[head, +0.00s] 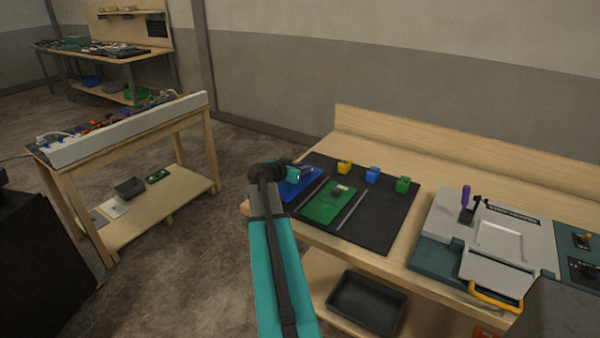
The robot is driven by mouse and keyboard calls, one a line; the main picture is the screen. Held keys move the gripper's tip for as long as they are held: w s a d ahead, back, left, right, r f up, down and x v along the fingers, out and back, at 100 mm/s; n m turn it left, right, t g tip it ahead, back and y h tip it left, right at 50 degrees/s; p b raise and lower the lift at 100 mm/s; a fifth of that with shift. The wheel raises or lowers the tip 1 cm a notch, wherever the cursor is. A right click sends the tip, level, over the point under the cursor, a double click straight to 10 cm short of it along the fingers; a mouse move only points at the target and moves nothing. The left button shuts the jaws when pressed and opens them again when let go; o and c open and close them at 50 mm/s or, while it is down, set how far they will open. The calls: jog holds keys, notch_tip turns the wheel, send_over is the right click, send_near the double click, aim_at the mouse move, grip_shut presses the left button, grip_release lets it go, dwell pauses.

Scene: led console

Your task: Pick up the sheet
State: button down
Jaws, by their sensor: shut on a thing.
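A flat blue sheet (301,188) is at the left end of a black mat (386,222) on the wooden bench. My gripper (304,172) is at the blue sheet's far edge and is shut on it; the jaws are small and partly hidden by my wrist. I cannot tell whether the blue sheet touches the mat or is slightly raised.
A grey machine (485,240) with a yellow handle is at the right. A dark bin (367,300) is on the lower shelf. Another wooden table (130,140) stands left.

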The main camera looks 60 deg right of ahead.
jog(key=s+a+b, duration=0.1)
jog(key=s, duration=0.2)
jog(key=s+a+b, duration=0.1)
jog(key=s+a, duration=0.1)
jog(key=s, duration=0.2)
jog(key=s+a+r+b, duration=0.1)
jog(key=s, duration=0.3)
jog(key=shift+s+a+b, duration=0.1)
jog(key=shift+a+b, duration=0.25)
jog(key=shift+a, duration=0.05)
jog(key=shift+s+f+b, duration=0.1)
jog(key=shift+s+b, duration=0.05)
jog(key=shift+b, duration=0.7)
jog(key=shift+s+a+b, duration=0.1)
jog(key=shift+s+b, duration=0.3)
jog(key=shift+b, duration=0.85)
jog(key=shift+s+a+r+b, duration=0.25)
jog(key=shift+s+b, duration=0.15)
jog(key=shift+b, duration=0.8)
jog(key=shift+s, duration=0.15)
